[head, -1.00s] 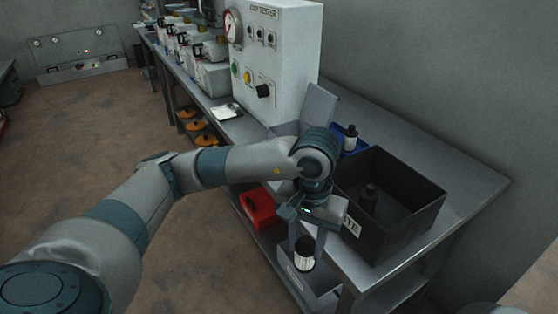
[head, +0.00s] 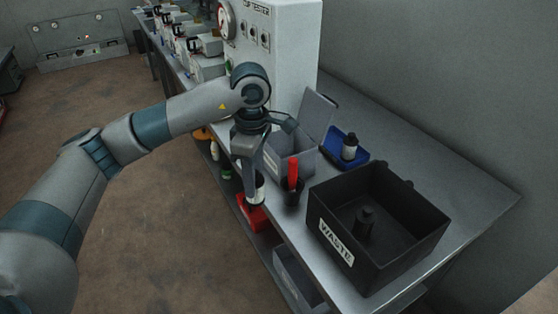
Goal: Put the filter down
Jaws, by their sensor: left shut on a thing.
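My left gripper (head: 250,180) is in front of the bench edge, left of the black cup, with its fingers pointing down. It is shut on a small filter (head: 259,190), a dark cylinder with a white label, partly hidden by the fingers. The held filter hangs above the red box on the lower shelf. Another dark filter with a white label (head: 349,147) stands upright in a blue tray (head: 336,134) on the bench. A black one (head: 365,222) stands inside the black waste bin (head: 318,207). My right gripper is not in view.
A grey open bin (head: 304,164) stands behind a black cup (head: 292,194) with a red marker. The white tester (head: 285,55) stands farther back. A red box (head: 252,216) and grey bin (head: 297,277) are on the lower shelf. Bare bench lies right of the blue tray.

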